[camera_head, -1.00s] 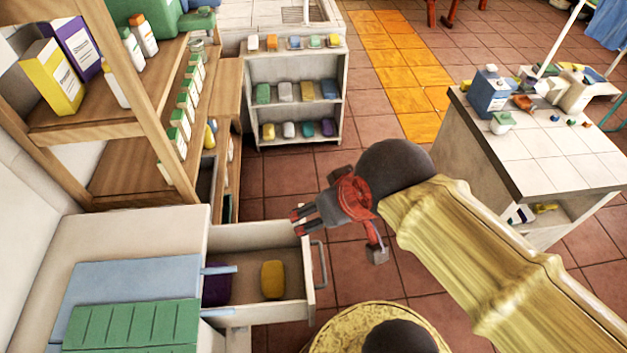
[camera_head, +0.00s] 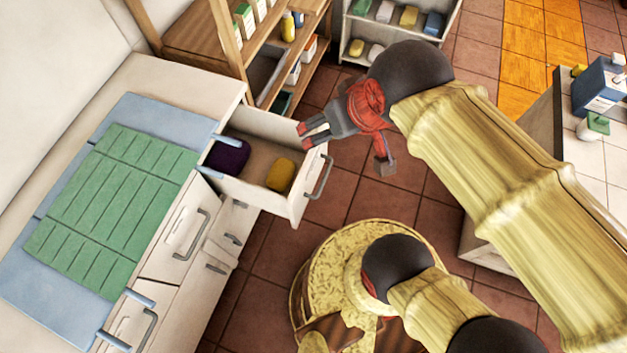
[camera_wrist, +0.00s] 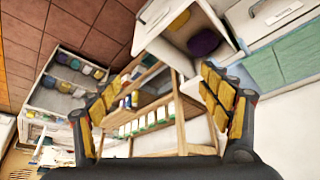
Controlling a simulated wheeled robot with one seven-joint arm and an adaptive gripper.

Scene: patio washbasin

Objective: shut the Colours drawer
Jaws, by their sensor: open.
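An open white drawer (camera_head: 299,204) sticks out from the white cabinet, with a metal bar handle (camera_head: 319,178) on its front. A dark purple item (camera_head: 229,156) and a yellow item (camera_head: 280,174) lie in it. No drawer name is readable. My gripper (camera_head: 303,134) is open and empty, by the far corner of the drawer front in the head view; whether it touches cannot be told. In the wrist view my gripper (camera_wrist: 148,98) has spread fingers, and the open drawer (camera_wrist: 167,50) shows beyond them at the top.
Other closed drawers with handles (camera_head: 190,234) are in the cabinet below a counter with a green ribbed mat (camera_head: 115,205) on a blue board. A wooden shelf (camera_head: 190,45) stands behind the drawer. A tiled counter (camera_head: 590,150) is at right. Tiled floor lies before the drawer.

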